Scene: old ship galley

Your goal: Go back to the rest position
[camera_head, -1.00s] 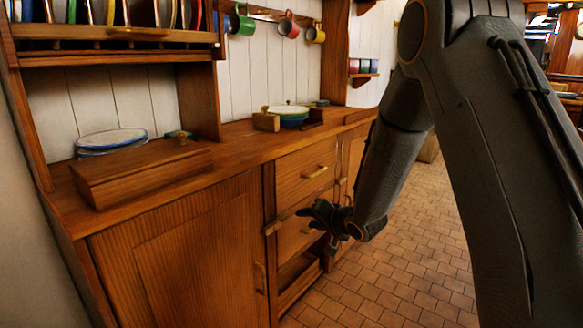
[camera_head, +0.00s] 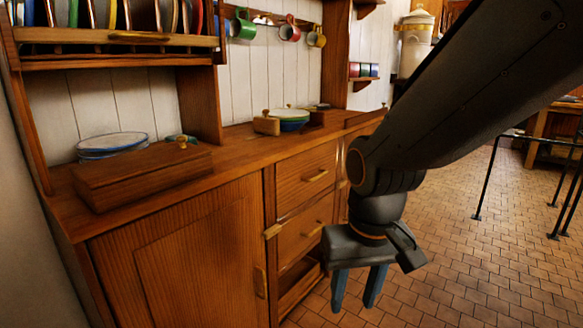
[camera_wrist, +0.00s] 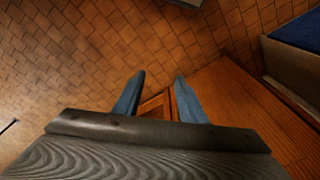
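My gripper (camera_head: 357,289) hangs in front of the wooden cabinet's drawers, pointing down over the tiled floor. Its two blue-grey fingers are apart with nothing between them. In the wrist view my gripper (camera_wrist: 158,84) is also open and empty, with the floor and a corner of wood behind it. The wooden cabinet (camera_head: 180,250) stands at the left, with its drawers (camera_head: 306,178) to the left of my gripper. Part of the cabinet's right side is hidden behind my arm.
A long wooden box (camera_head: 140,178), stacked plates (camera_head: 112,142) and bowls (camera_head: 290,116) stand on the cabinet top. Mugs (camera_head: 290,32) hang above. A lower drawer (camera_head: 300,287) is open. Tiled floor (camera_head: 470,260) is clear at right, with dark metal legs (camera_head: 485,180) beyond.

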